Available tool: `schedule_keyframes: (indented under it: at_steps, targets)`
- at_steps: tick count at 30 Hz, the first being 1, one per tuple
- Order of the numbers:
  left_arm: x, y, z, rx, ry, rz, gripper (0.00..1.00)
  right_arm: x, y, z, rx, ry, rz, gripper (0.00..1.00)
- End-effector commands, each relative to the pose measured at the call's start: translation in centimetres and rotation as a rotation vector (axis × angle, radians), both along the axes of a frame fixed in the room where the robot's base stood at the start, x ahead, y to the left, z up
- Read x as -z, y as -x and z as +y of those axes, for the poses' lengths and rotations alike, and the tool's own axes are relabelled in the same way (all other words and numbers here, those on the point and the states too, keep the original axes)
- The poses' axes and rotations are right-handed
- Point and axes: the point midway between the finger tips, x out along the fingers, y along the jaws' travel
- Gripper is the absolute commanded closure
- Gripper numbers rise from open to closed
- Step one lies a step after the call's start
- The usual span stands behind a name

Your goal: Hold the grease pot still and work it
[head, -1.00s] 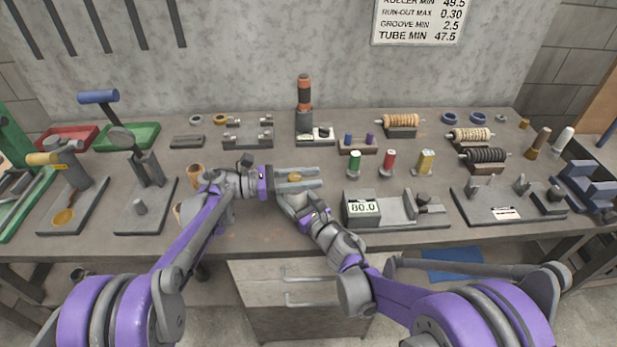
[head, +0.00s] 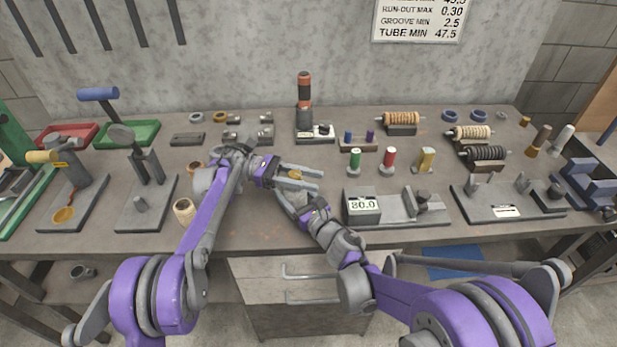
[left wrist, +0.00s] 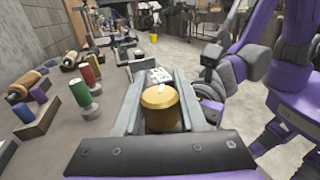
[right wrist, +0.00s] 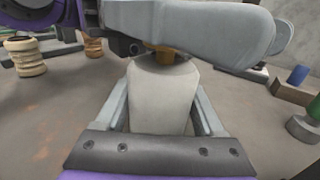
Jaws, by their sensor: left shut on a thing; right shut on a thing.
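The grease pot has a pale grey body (right wrist: 160,100) and a brass cap (left wrist: 160,108) with a small white mark on top. My right gripper (right wrist: 160,112) is shut on the pot's body, which stands upright between its fingers. My left gripper (left wrist: 162,100) is shut on the brass cap from above the right one. In the head view the brass cap (head: 295,174) shows between the left fingers. There the right gripper (head: 291,198) is just below, and the pot's body is mostly hidden by the grippers.
A gauge block reading 80.0 (head: 362,206) stands close to the right of my right gripper. Green (head: 354,162) and red (head: 388,161) bobbins stand behind it. A cream ribbed roll (head: 184,211) stands near my left arm. The bench front between the arms is clear.

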Motion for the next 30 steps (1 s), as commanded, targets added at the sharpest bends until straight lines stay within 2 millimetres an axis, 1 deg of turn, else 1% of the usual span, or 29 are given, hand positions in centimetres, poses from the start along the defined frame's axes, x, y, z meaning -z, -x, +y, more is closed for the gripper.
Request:
schedule_keyframes:
  at_steps: [6, 7, 11, 12, 19, 22, 26, 30]
  targets:
    - [0.0, 0.0, 0.0, -0.001, 0.0, 0.001, 1.0, 0.0, 0.0, 0.0, 0.0, 0.0, 0.0, 1.0]
    - [0.0, 0.0, 0.0, -0.001, 0.0, 0.001, 0.56, 0.0, 0.0, 0.0, 0.0, 0.0, 0.0, 1.0]
    - [0.0, 0.0, 0.0, -0.002, 0.0, 0.001, 0.32, 0.0, 0.0, 0.0, 0.0, 0.0, 0.0, 1.0]
    - [0.0, 0.0, 0.0, -0.002, 0.0, 0.001, 0.29, 0.0, 0.0, 0.0, 0.0, 0.0, 0.0, 1.0]
    - [0.0, 0.0, 0.0, -0.002, 0.0, 0.001, 0.29, 0.0, 0.0, 0.0, 0.0, 0.0, 0.0, 1.0]
    - [0.0, -0.1, 0.4, -0.003, 0.0, 0.001, 0.29, 0.0, 0.0, 0.0, 0.0, 0.0, 0.0, 1.0]
    - [0.1, -0.7, 1.9, -0.004, 0.0, 0.001, 0.29, 0.0, 0.0, 0.0, 0.0, 0.0, 0.0, 1.0]
    - [0.1, -1.6, 4.3, -0.004, 0.0, 0.001, 0.29, 0.0, 0.0, 0.0, 0.0, 0.0, 0.0, 1.0]
